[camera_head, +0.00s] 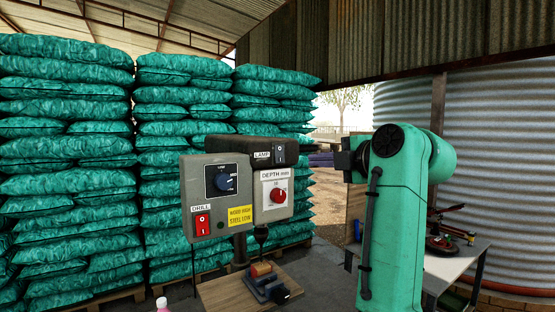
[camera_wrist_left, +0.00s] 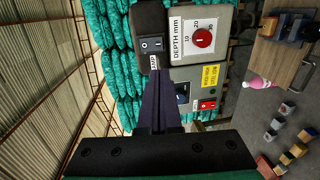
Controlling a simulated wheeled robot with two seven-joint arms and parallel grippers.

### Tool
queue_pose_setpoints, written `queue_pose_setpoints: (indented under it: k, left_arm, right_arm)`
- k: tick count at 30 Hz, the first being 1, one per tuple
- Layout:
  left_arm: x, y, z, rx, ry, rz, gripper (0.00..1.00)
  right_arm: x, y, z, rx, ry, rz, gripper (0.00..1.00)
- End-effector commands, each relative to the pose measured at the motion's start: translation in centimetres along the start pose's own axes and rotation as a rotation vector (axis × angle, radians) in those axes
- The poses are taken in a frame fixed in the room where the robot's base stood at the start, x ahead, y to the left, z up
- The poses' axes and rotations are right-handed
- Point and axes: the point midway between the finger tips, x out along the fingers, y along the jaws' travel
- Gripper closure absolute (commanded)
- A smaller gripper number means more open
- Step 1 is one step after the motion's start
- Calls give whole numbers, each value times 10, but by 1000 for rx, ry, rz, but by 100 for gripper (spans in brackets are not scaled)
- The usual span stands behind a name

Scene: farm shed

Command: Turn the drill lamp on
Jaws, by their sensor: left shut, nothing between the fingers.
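The drill's grey control head (camera_head: 222,215) stands in the middle of the head view. The black lamp rocker switch (camera_head: 279,154) is at its top right, beside the LAMP label (camera_head: 261,155). In the left wrist view the lamp switch (camera_wrist_left: 151,44) lies just beyond the fingertips, with the picture turned sideways. Which way the rocker is tipped is too small to tell. My left gripper (camera_head: 312,159) is shut and empty, to the right of the switch, pointing at it; it also shows in the left wrist view (camera_wrist_left: 158,76). A gap shows between fingertips and switch. My right gripper is out of view.
The red drill switch (camera_head: 202,224), mode knob (camera_head: 223,182) and red depth knob (camera_head: 278,195) are near the lamp switch. A vise (camera_head: 264,284) sits on the wooden drill table below. Stacked teal sacks (camera_head: 65,170) fill the left. A white table (camera_head: 455,262) stands at right.

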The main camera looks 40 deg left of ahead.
Motion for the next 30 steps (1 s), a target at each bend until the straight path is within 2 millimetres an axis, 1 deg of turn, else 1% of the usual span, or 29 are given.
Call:
queue_pose_setpoints:
  k: [7, 11, 14, 24, 27, 30]
  left_arm:
    - [1, -1, 1, 3, 3, 4, 100]
    - [13, 1, 0, 4, 6, 4, 100]
    - [31, 2, 0, 5, 8, 5, 100]
    - [105, 5, -1, 6, 9, 6, 100]
    - [123, 5, -1, 5, 8, 6, 100]
    - [135, 4, 0, 5, 6, 7, 100]
  right_arm:
    - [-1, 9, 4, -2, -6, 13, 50]
    - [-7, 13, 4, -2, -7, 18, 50]
    - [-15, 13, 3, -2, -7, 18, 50]
    - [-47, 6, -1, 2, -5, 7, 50]
    - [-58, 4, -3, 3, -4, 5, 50]
    - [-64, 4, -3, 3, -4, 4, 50]
